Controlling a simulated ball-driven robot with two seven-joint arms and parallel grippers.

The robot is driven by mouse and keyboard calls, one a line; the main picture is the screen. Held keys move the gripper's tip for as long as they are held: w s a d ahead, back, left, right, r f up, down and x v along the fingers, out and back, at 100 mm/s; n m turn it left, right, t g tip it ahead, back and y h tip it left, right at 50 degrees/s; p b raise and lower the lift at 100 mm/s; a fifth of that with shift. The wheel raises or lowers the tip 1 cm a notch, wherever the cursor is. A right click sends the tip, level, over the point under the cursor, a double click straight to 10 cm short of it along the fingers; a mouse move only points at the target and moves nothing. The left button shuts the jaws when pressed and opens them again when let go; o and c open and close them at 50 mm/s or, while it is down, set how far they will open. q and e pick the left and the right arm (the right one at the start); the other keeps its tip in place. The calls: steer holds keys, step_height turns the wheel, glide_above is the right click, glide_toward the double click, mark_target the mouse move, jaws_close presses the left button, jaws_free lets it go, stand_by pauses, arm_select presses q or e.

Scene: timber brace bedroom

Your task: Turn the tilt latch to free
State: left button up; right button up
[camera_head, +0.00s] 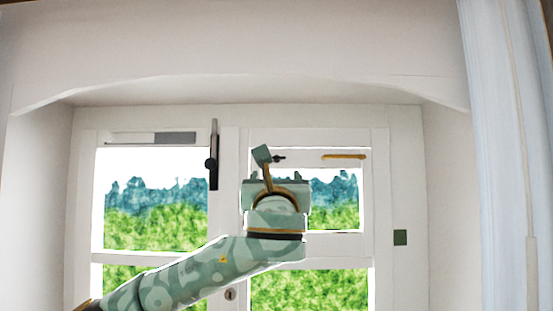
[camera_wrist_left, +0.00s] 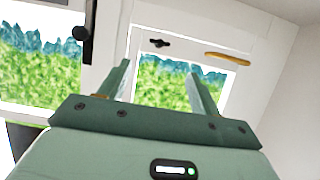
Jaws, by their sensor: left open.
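A small black latch piece (camera_head: 279,157) sits on the white top rail of the right window sash, and I take it to be the tilt latch. It lies roughly level in the left wrist view (camera_wrist_left: 159,43). My left gripper (camera_head: 277,178) is in front of the right sash, just below the latch in the picture. Its two green fingers (camera_wrist_left: 158,72) are apart, with only window pane seen between them. The latch appears beyond and above the fingertips, not between them. Part of my own wrist stands close beside the latch in the head view. My right gripper is not in view.
A long black upright handle (camera_head: 214,165) is on the left sash, also in the left wrist view (camera_wrist_left: 89,30). An ochre bar (camera_head: 344,156) is right of the latch. A dark green square (camera_head: 400,237) is on the right frame. A pale curtain (camera_head: 505,150) hangs at right.

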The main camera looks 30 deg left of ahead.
mark_target(276, 158)
arm_select(q)
steer(key=p+x, duration=0.7)
steer(key=x, duration=0.6)
steer(key=shift+w+r, duration=0.15)
steer(key=shift+w, duration=0.05)
steer(key=shift+w+a+p, duration=0.3)
steer(key=shift+w+a, duration=0.1)
steer(key=shift+w, duration=0.15)
steer(key=c, duration=1)
